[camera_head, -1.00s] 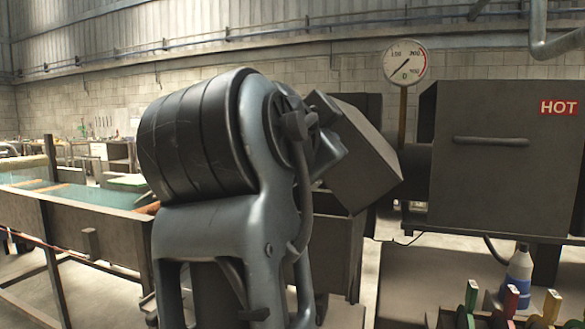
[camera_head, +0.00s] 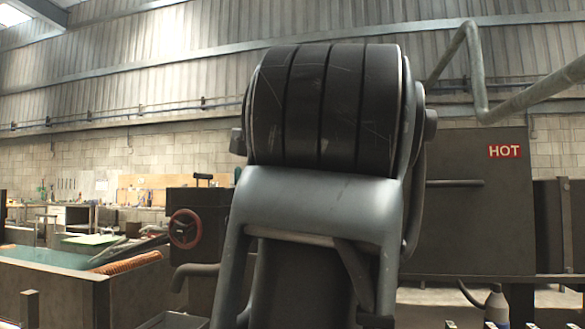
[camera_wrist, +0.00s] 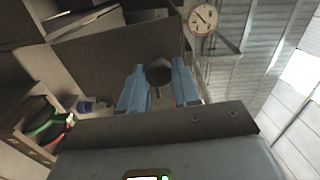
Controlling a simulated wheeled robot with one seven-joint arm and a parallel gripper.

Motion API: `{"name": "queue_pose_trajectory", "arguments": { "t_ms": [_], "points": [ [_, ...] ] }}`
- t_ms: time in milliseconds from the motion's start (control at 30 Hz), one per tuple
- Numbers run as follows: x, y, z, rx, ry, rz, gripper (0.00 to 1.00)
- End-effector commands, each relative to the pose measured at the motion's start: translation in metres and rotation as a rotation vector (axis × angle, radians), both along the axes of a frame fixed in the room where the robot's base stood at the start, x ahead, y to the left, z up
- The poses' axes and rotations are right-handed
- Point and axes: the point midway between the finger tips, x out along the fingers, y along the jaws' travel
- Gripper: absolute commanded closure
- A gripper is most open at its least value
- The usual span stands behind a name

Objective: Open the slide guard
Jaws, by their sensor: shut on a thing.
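The slide guard appears to be the dark metal panel (camera_head: 470,225) with a red HOT sign, right of my arm in the head view. Its handle bar (camera_head: 460,183) runs level across it, its left part hidden by my arm. In the wrist view a dark panel (camera_wrist: 105,65) stands beyond my gripper (camera_wrist: 160,90). The two blue fingers are shut on a dark, round-ended piece (camera_wrist: 159,71), which looks like the handle seen end-on. My gripper is hidden behind my arm in the head view.
A round gauge (camera_wrist: 202,19) shows beyond the gripper. A red handwheel (camera_head: 185,228) and a trough (camera_head: 60,287) lie left of my arm. A bent pipe (camera_head: 476,80) hangs upper right. A bottle (camera_head: 496,308) stands at lower right.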

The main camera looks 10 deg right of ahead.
Motion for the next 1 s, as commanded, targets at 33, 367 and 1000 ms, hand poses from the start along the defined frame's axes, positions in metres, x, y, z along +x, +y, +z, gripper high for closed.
{"name": "queue_pose_trajectory", "arguments": {
  "t_ms": [33,367,1000],
  "points": [
    [-0.0002,-0.0001,-0.0006,0.005,-0.002,0.001,1.0],
    [-0.0004,-0.0008,-0.0004,0.011,-0.004,0.002,1.0],
    [-0.0018,-0.0001,-0.0002,0.011,-0.004,0.002,0.44]
  ]
}}
